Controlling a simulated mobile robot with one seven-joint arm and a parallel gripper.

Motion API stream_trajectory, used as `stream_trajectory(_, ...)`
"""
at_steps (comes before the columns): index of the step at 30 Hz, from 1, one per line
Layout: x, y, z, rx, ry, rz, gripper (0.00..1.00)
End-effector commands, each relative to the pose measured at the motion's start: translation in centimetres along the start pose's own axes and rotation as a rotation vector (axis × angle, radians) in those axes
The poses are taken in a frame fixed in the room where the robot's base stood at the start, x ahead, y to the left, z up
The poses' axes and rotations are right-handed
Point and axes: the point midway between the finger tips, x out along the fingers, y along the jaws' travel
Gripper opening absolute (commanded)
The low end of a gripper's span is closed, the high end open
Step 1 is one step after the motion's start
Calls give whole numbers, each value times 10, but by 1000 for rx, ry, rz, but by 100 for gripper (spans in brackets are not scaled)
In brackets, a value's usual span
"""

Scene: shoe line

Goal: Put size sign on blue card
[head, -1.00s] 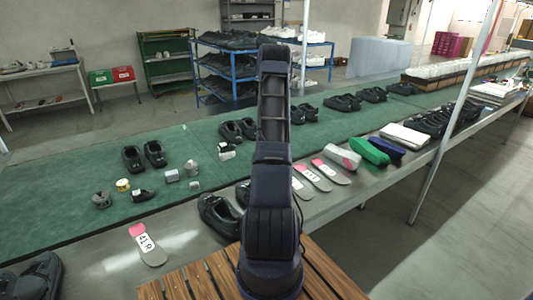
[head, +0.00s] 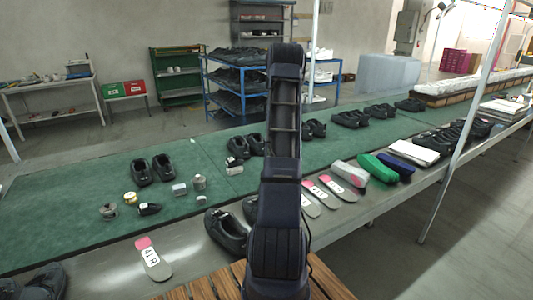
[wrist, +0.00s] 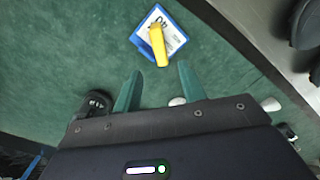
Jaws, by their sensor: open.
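A blue card (wrist: 181,18) lies on the green mat at the top middle of the wrist view. A white sheet with a dark number (wrist: 172,42), perhaps the size sign, lies over most of it. A yellow bar-like thing (wrist: 158,46) lies across the sheet, reaching past the card's lower edge. My gripper (wrist: 160,68) is open and shows no object held; its green fingers point toward the card, with the yellow thing's end between their tips. I cannot pick out the card in the head view, where my arm (head: 283,120) hides part of the table.
A black thing with white marks (wrist: 97,103) lies beside the left finger. Small metal pieces (head: 199,183), black shoes (head: 153,169) and a numbered insole (head: 153,259) lie on the long table (head: 80,230). Bare green mat lies left of the card.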

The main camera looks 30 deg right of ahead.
Motion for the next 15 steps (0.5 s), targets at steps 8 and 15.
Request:
stream_trajectory(8, -74, -46, -32, 63, 3, 43, 41)
stream_trajectory(15, -149, -112, -60, 152, 18, 90, 41)
